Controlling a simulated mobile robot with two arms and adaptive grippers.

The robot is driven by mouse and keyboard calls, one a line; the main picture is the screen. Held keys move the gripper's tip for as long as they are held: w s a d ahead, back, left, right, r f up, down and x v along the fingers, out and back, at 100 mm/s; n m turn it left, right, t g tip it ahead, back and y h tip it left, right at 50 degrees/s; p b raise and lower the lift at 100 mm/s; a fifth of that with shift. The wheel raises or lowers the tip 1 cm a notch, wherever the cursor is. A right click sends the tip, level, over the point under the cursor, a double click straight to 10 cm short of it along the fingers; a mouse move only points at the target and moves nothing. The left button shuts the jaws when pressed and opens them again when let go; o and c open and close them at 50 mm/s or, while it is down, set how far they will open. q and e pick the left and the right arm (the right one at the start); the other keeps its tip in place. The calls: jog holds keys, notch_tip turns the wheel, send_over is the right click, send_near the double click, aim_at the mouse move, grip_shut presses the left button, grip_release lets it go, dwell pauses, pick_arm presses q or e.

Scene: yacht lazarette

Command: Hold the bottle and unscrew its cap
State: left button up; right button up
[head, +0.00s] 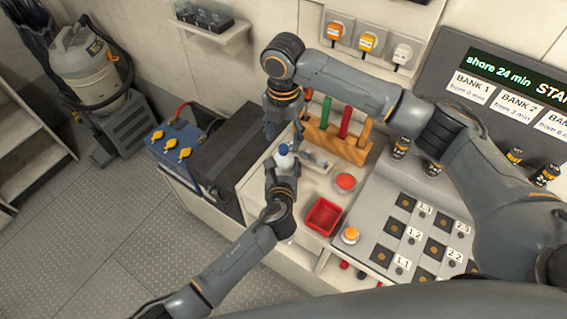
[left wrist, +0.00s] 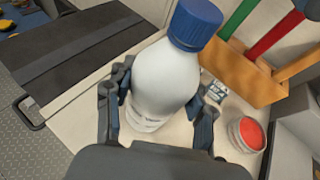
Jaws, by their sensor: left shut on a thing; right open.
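The white bottle (head: 285,161) with a blue cap (head: 283,149) is above the pale worktop. In the left wrist view the bottle (left wrist: 165,80) fills the middle, tilted a little, with its blue cap (left wrist: 195,24) on the neck. My left gripper (head: 283,170) is shut around the bottle's body; in the left wrist view its fingers (left wrist: 155,112) are on both sides of the bottle, below the cap.
A wooden rack (head: 337,141) with coloured handles stands behind the bottle. A small greyish object (head: 315,160) lies right of it. A red-topped jar (head: 345,182) and a red tray (head: 323,217) are nearer. A dark case (head: 240,140) and a blue battery (head: 177,145) are left.

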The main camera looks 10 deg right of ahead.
pick_arm(q)
jog(key=shift+f, duration=0.1)
pick_arm(e)
jog(key=shift+r, duration=1.4)
pick_arm(q)
jog(key=o, duration=1.5)
jog(key=shift+o, duration=0.2)
jog(key=shift+s, duration=0.1)
jog(key=v, duration=1.2)
